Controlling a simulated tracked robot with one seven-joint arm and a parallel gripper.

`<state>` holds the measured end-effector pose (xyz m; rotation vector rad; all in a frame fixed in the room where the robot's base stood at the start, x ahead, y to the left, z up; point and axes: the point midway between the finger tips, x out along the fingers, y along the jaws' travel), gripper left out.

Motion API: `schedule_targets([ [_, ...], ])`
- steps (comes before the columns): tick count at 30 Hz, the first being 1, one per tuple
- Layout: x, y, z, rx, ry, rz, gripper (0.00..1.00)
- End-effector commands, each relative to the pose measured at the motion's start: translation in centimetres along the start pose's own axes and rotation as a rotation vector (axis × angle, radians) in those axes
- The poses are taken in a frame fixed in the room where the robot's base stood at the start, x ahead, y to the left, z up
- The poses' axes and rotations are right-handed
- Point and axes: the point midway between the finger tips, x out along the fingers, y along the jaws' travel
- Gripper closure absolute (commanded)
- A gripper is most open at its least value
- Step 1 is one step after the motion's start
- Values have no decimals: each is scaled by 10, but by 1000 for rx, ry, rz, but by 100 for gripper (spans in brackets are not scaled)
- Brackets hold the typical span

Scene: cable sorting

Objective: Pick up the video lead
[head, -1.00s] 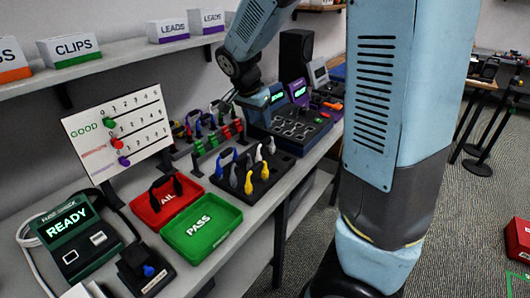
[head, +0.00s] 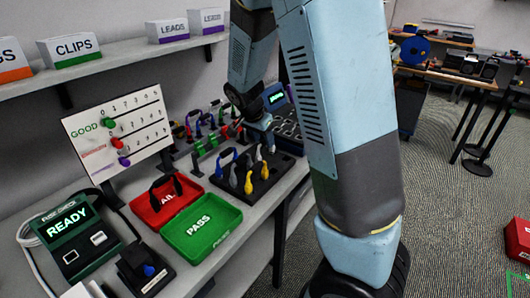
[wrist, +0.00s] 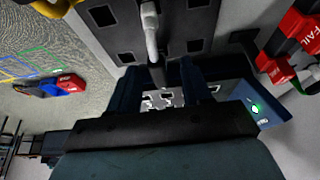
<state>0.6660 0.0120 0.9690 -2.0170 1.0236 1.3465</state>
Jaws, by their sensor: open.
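Several leads stand in a black holder (head: 284,168) on the bench in the head view, with grey, yellow and blue ends. No label shows which of them is the video lead. In the wrist view, a grey-ended lead (wrist: 151,28) stands in a dark slotted board, its dark cable running down between the fingers of my gripper (wrist: 160,75). My gripper is open, one finger on each side of that cable, and I see no clear contact. In the head view my gripper is over the back of the holder, its fingertips hard to make out.
A green PASS tray (head: 218,245) and a red FAIL tray (head: 150,211) holding a black lead stand left of the holder. A fuse checker (head: 66,238) reads READY. Behind are a coloured clip rack (head: 212,143) and a lit tester (head: 276,97). The bench's front edge is close to the holder.

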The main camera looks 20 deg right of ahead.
Motion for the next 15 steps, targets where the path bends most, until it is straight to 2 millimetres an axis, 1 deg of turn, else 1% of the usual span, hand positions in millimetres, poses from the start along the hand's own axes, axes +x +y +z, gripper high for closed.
schedule_targets([
  [6, 29, 3, -3, 3, -1, 6, 51],
  [9, 39, 3, -3, 2, -1, 4, 51],
  [12, 46, 3, -3, 2, -1, 4, 51],
  [15, 48, 3, -3, 2, -1, 2, 51],
])
